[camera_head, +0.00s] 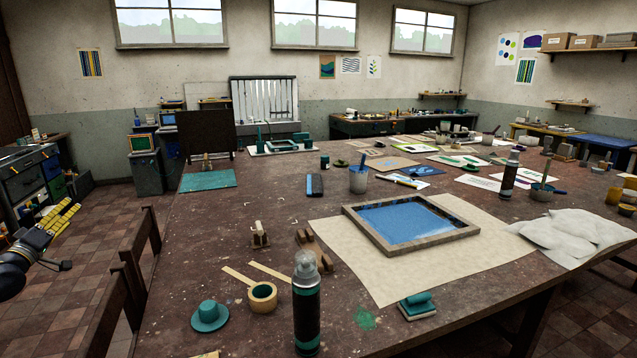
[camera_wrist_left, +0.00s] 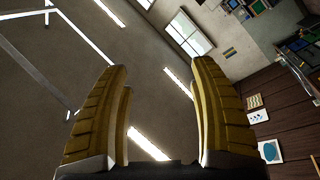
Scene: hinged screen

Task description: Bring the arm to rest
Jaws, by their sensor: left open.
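My left gripper (camera_head: 62,217) is at the left edge of the head view, over the floor and left of the table (camera_head: 209,249). Its two yellow fingers stand apart with nothing between them. In the left wrist view the fingers (camera_wrist_left: 162,115) are spread, with the ceiling and lights behind them. A hinged screen (camera_head: 397,224) with a wooden frame and blue mesh lies flat on a large paper sheet on the table. My left gripper is well away from it. My right gripper is not in view.
Crumpled paper (camera_head: 575,236) lies at right.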

